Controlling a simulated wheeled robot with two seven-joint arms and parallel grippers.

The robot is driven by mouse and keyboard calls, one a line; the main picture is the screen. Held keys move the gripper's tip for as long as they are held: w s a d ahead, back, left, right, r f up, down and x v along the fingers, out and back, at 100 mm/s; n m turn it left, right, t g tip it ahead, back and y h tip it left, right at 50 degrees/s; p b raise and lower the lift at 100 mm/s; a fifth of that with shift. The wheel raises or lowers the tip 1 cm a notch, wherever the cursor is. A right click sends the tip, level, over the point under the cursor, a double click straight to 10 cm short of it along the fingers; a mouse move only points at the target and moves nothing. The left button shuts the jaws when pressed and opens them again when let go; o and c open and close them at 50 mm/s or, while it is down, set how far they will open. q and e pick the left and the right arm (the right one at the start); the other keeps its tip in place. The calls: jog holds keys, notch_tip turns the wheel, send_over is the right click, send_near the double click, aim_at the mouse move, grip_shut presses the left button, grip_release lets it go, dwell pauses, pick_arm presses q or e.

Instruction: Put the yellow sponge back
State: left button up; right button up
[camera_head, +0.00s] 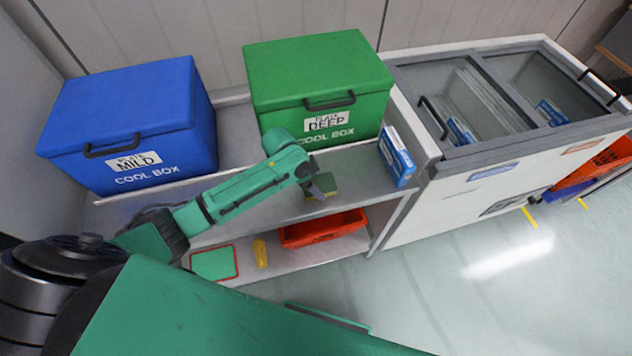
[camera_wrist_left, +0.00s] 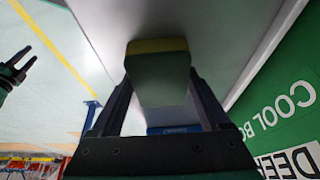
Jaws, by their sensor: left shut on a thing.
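My left gripper (camera_head: 322,187) reaches over the upper shelf (camera_head: 240,182), in front of the green cool box (camera_head: 320,85) marked DEEP. It is shut on the yellow sponge (camera_wrist_left: 158,80), a block with a dark green face and a yellow band along one end in the left wrist view. The sponge sits between the two fingers, and the head view shows only a small part of it. Whether it touches the shelf I cannot tell. My right gripper (camera_wrist_left: 20,65) shows at the left edge of the left wrist view, with its fingers apart and nothing between them.
A blue cool box (camera_head: 130,120) marked MILD stands at the left. A blue-and-white carton (camera_head: 397,155) stands at the shelf's right end, beside a glass-topped freezer (camera_head: 500,170). The lower shelf holds a red tray (camera_head: 323,230), a yellow item (camera_head: 260,252) and a green, red-edged item (camera_head: 213,263).

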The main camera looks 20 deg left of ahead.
pick_arm(q)
jog(key=o, duration=1)
jog(key=shift+o, duration=0.2)
jog(key=v, duration=1.2)
